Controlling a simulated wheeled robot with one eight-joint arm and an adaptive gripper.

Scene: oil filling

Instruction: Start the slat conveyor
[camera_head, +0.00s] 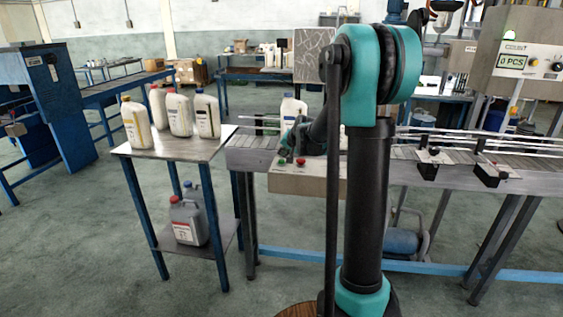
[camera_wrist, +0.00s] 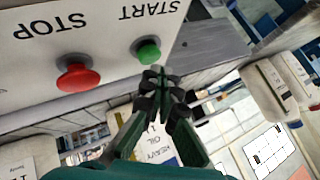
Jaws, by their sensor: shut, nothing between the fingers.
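The control box (camera_head: 308,180) sits on the front of the slat conveyor (camera_head: 420,153). In the wrist view its panel appears upside down. The green START button (camera_wrist: 148,51) shows there beside the red STOP button (camera_wrist: 75,73). In the head view the red button (camera_head: 301,161) is small, beside the green one (camera_head: 282,161). My gripper (camera_wrist: 155,76) is shut and empty. Its fingertips appear very close to the green button; whether they touch it cannot be told. In the head view my gripper (camera_head: 288,146) is just above the panel, partly hidden by my arm.
A table (camera_head: 190,150) left of the conveyor carries several white bottles (camera_head: 180,113). A grey canister (camera_head: 187,221) stands on its lower shelf. A white bottle (camera_head: 292,109) stands at the conveyor's left end. Guide rails run along the belt. A machine panel reading "0 PCS" (camera_head: 513,62) is at right.

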